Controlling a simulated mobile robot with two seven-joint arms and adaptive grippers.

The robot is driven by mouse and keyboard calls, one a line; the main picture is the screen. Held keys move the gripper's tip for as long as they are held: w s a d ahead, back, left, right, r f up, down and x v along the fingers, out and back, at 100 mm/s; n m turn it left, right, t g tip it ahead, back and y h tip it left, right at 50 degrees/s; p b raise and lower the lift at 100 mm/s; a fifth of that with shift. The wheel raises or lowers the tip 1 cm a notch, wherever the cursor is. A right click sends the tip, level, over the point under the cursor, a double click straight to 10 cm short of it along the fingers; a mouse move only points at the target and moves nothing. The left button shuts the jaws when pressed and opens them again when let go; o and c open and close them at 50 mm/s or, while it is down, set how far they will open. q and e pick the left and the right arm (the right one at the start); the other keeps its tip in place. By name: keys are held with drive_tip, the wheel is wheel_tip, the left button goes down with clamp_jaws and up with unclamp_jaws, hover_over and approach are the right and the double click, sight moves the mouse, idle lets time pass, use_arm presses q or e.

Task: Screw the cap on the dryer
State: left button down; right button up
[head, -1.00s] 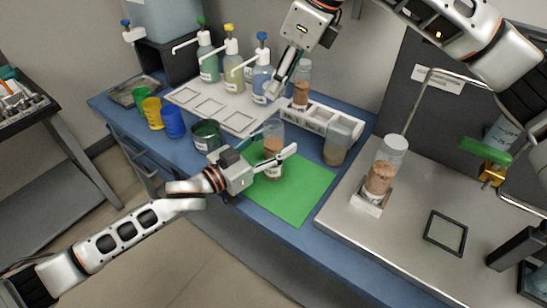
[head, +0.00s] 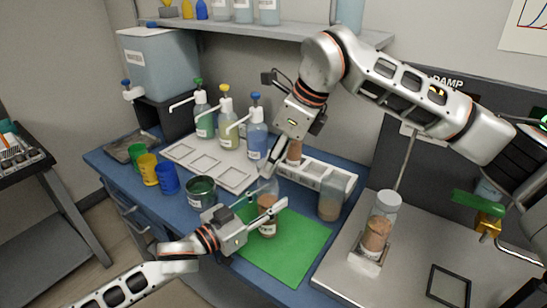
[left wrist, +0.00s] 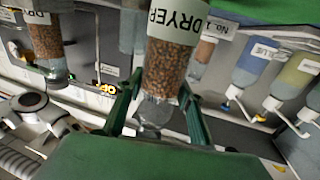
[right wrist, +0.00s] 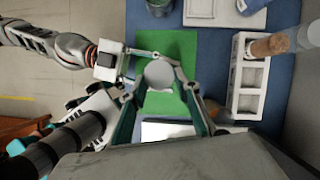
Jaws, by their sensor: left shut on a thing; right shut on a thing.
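The dryer bottle (head: 268,229), clear with brown grains inside, stands upright over the green mat in the head view. My left gripper (head: 272,204) is shut around its body. In the left wrist view the bottle (left wrist: 170,70) appears upside down with its DRYER label. My right gripper (head: 268,172) points down at the bottle's top. In the right wrist view it is shut on a pale round cap (right wrist: 159,75), which lies in line over the bottle. The fingers hide the cap in the head view. I cannot tell whether the cap touches the bottle's mouth or is threaded.
A white rack (head: 318,174) with containers stands close behind the bottle. Pump bottles (head: 228,122) and colored cups (head: 168,178) are at the back left. Another grain bottle (head: 378,226) stands on the grey platform (head: 400,275) at right. The green mat (head: 285,255) is otherwise clear.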

sight(267, 190)
drive_tip(key=shift+f, duration=0.85)
drive_tip(key=shift+f, duration=0.6)
idle(0.4)
